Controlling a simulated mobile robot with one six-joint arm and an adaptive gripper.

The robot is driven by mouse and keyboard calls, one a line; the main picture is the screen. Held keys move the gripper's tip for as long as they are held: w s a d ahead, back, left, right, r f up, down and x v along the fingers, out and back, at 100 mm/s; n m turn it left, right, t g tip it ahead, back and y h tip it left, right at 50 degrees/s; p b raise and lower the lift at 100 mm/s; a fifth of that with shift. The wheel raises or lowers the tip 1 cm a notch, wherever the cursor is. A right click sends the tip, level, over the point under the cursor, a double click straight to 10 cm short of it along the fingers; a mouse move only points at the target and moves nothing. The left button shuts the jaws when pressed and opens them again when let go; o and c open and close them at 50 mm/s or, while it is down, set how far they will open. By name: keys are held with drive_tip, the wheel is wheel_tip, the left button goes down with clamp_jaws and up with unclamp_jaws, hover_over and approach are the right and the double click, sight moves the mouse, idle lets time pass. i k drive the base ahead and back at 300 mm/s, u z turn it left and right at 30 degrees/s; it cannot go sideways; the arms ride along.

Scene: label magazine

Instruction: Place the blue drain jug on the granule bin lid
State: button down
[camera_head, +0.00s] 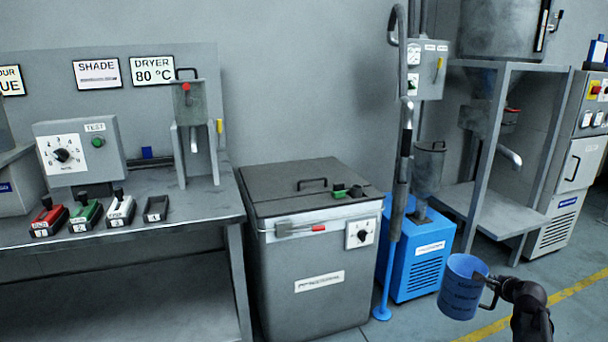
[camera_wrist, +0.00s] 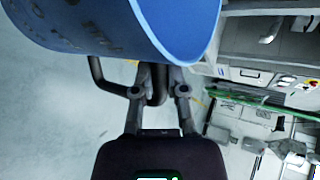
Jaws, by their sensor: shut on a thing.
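The blue drain jug (camera_head: 461,288) is in the lower right of the head view, held in the air above the floor and roughly upright. My gripper (camera_head: 497,290) is shut on its dark handle, to the right of the jug. In the wrist view the jug (camera_wrist: 130,25) fills the top, and my gripper (camera_wrist: 160,85) has its fingers closed on the handle. The granule bin appears to be the large grey box at the centre; its lid (camera_head: 270,187) is flat and closed, with a dark handle. The jug is apart from it, to the right and nearer to me.
A tall pole (camera_head: 401,165) on a blue base and a blue machine (camera_head: 425,265) stand right of the bin. A workbench (camera_head: 190,215) is left. The lid's left and middle are mostly clear.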

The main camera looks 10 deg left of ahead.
sight(303, 172)
drive_tip(key=z, duration=0.05)
drive_tip(key=i, duration=1)
drive_tip(key=u, duration=0.05)
